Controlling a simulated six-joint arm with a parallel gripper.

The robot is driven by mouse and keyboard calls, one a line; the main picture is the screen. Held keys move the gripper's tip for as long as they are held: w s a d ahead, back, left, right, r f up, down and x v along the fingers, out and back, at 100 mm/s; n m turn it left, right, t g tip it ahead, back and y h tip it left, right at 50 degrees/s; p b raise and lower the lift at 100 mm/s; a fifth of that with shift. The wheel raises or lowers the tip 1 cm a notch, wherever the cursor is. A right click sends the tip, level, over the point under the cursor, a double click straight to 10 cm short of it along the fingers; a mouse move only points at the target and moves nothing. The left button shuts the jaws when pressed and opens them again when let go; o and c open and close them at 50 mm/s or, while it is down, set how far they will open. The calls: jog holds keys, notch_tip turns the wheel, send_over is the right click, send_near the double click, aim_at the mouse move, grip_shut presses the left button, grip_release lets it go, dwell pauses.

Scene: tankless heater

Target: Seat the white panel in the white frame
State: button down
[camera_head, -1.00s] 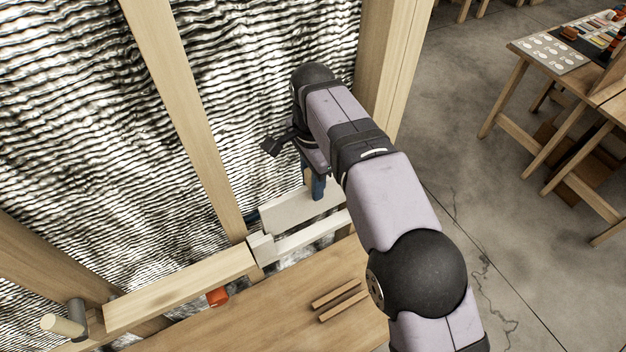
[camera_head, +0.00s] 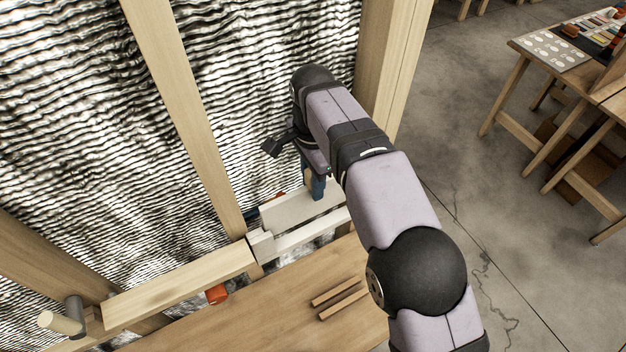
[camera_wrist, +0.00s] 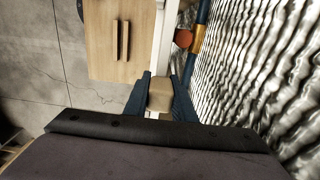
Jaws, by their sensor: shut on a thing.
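The white panel (camera_head: 298,206) is upright over the white frame (camera_head: 310,234), between two wooden studs. In the head view the panel's lower edge is close to the frame's front rail; I cannot tell whether it is seated. My gripper (camera_head: 316,187) is shut on the panel near its right part, with blue fingers. In the wrist view my gripper (camera_wrist: 159,95) holds a tan block-like grip between its fingers, with a white edge (camera_wrist: 164,35) running away beyond it. The arm hides the right end of the panel and frame.
A wooden board (camera_head: 270,305) with two sticks (camera_head: 338,297) lies in front. A wooden rail (camera_head: 180,288) with a hammer (camera_head: 68,318) is at left. Silvery insulation backs the wall.

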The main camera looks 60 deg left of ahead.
jog(key=shift+f+b, duration=1.4)
jog(key=shift+f, duration=1.3)
dwell(1.5)
jog(key=shift+p, duration=0.35)
dwell(0.8)
jog(key=c, duration=1.4)
grip_release()
jog(key=shift+r+b, duration=0.7)
jog(key=shift+r, duration=2.95)
